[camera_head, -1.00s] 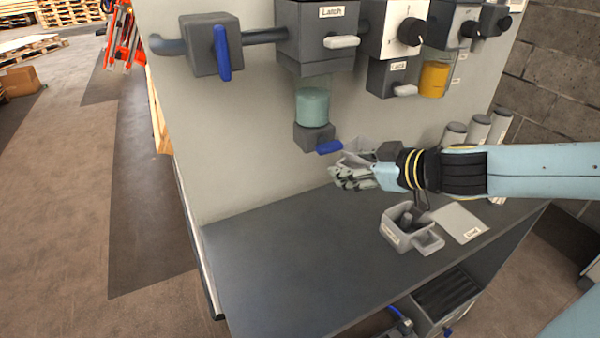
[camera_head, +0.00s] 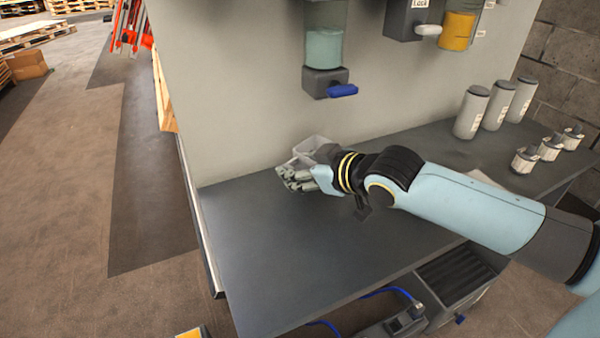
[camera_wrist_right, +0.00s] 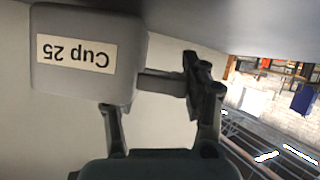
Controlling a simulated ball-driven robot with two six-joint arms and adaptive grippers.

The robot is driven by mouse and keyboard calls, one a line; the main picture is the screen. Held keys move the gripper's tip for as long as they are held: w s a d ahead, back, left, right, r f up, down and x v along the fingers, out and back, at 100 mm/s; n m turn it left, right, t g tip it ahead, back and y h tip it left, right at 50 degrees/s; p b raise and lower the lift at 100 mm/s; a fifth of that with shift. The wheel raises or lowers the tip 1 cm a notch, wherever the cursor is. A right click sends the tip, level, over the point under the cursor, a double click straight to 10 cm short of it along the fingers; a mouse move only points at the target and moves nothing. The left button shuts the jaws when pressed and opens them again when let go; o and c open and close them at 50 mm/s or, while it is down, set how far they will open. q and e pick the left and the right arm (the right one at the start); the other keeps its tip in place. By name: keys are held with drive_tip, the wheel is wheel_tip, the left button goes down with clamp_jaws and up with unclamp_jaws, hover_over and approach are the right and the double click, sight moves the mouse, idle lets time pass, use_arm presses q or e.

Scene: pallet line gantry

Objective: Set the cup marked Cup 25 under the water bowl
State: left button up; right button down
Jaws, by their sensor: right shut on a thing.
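The light grey cup (camera_head: 313,146) shows behind my right gripper (camera_head: 296,180), low and close to the back panel. In the right wrist view the cup (camera_wrist_right: 75,85) carries a label reading "Cup 25", upside down in that picture. The fingers of my right gripper (camera_wrist_right: 160,105) are closed on its handle (camera_wrist_right: 160,86). The water bowl (camera_head: 324,46) is a clear container with pale blue-green liquid on the panel. A grey valve with a blue lever (camera_head: 343,91) sits below it. The cup is below the valve, slightly left. Whether it touches the bench is unclear. My left gripper is not in view.
The dark bench top (camera_head: 270,255) is clear in front and at left. Several grey canisters (camera_head: 471,112) and small labelled pots (camera_head: 525,158) stand at right. A container of orange liquid (camera_head: 459,30) hangs on the panel.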

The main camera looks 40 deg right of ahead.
drive_tip(key=shift+f, duration=0.4)
drive_tip(key=shift+f, duration=0.15)
drive_tip(key=c, duration=0.6)
unclamp_jaws()
drive_tip(key=shift+c, duration=0.2)
drive_tip(key=shift+s+r, duration=0.1)
drive_tip(key=shift+r, duration=0.15)
drive_tip(key=p+v, duration=0.3)
drive_tip(key=v, duration=0.8)
drive_tip(key=shift+s+p, duration=0.3)
drive_tip(key=shift+s, duration=0.1)
